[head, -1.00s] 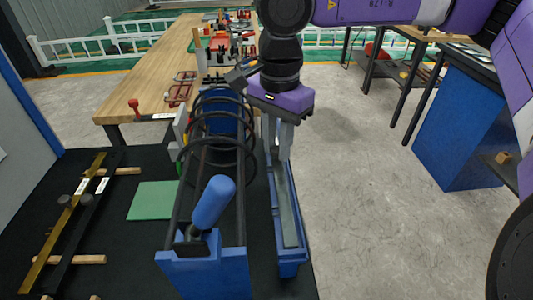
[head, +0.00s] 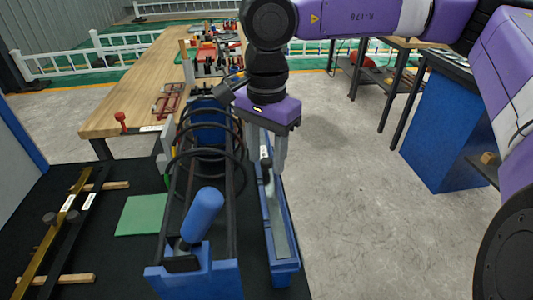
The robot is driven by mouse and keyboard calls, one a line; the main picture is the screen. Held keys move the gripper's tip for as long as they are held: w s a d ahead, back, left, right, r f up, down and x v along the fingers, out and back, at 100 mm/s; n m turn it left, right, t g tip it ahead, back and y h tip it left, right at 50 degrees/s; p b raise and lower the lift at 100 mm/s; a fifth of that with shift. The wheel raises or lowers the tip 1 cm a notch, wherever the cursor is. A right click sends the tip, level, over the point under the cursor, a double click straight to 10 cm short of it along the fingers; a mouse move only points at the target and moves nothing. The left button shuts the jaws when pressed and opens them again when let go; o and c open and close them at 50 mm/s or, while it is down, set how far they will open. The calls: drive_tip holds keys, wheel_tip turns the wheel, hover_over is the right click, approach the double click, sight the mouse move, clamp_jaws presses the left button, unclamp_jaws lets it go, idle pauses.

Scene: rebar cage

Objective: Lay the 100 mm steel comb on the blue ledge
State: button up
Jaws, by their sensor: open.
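The blue ledge (head: 291,268) is a long, narrow blue channel running along the right side of the cage. A long grey strip that looks like the steel comb (head: 279,232) lies lengthwise in it, with a dark upright knob (head: 267,172) and a white label towards its far end. My gripper (head: 279,165) points down just to the right of the knob, over the ledge's right edge. It is open, and the knob appears free of the fingers. The comb's teeth and its far end cannot be made out.
The cage's dark rings (head: 210,152) and a blue-handled tool (head: 202,214) stand left of the ledge. A brass bar (head: 48,240) and a black bar (head: 66,240) lie on wooden strips at far left. A wooden bench (head: 140,90) is behind.

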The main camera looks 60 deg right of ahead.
sight(266, 160)
wheel_tip(266, 160, up, 12)
idle(0.4)
idle(0.5)
